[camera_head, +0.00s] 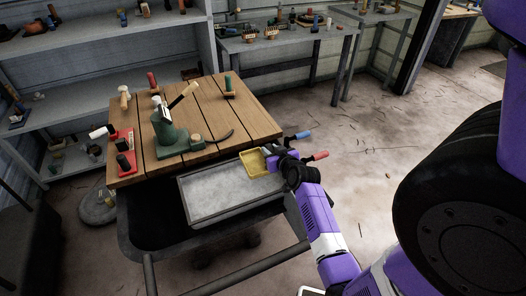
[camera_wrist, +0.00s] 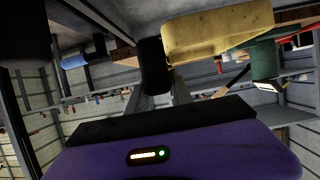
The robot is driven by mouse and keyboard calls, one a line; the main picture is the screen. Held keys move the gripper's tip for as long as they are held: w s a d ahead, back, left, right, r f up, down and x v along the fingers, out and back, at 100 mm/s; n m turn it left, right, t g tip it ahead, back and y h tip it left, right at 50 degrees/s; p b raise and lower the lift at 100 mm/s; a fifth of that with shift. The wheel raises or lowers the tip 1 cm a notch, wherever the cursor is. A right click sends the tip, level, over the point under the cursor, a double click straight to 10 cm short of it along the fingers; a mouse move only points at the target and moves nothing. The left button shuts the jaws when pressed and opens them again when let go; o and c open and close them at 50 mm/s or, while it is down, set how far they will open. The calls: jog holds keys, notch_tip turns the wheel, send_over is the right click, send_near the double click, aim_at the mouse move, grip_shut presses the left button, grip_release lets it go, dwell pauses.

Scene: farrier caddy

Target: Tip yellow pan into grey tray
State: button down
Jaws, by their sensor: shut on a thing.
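The yellow pan (camera_head: 253,163) is at the right end of the grey tray in the head view, by the table's front right corner. My gripper (camera_head: 275,158) is at the pan's right side and is shut on it. In the wrist view the yellow pan (camera_wrist: 218,34) fills the upper middle, next to a dark finger (camera_wrist: 154,65). The grey tray (camera_head: 222,194) lies along the front of the wooden table, with a pale grey inside. The pan is over or at its right end; I cannot tell the gap or what the pan holds.
The wooden table (camera_head: 205,112) carries a green stand (camera_head: 176,136), a red holder (camera_head: 122,150) and several handled tools. A dark frame (camera_head: 140,225) surrounds the tray. The floor to the right is open.

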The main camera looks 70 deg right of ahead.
jog(key=shift+a+r, duration=0.15)
jog(key=shift+a, duration=0.45)
